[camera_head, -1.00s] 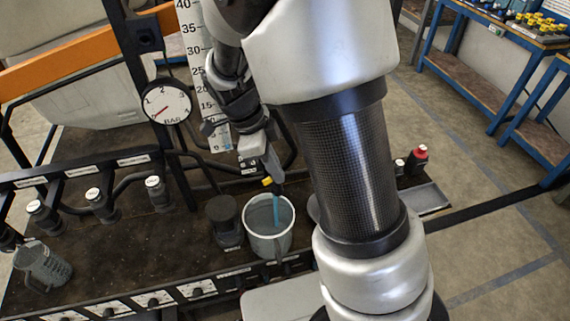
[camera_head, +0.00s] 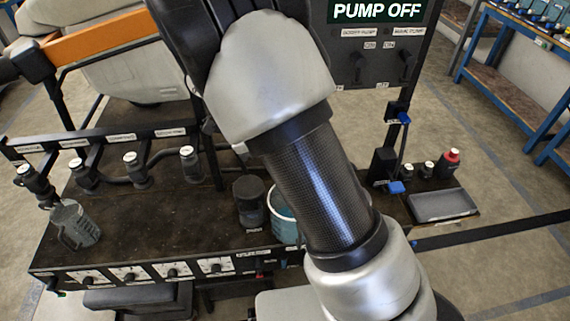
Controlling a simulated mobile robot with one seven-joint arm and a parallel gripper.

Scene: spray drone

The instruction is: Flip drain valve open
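My arm rises across the middle of the view, and its far end runs out at the top. My gripper is not in view. No part is clearly readable as the drain valve. Two blue fittings, possibly valve handles, show right of my arm: an upper one (camera_head: 404,118) on a black upright and a lower one (camera_head: 396,188) near the bench top. A bucket with a pale blue rim (camera_head: 281,208) stands at the bench front, its right part hidden by my arm.
A dark canister (camera_head: 249,202) stands left of the bucket. A clear jug (camera_head: 74,226) is at the left. A "PUMP OFF" display (camera_head: 376,12) sits above a switch panel (camera_head: 385,58). A red-capped bottle (camera_head: 451,163) and grey tray (camera_head: 441,205) are at the right.

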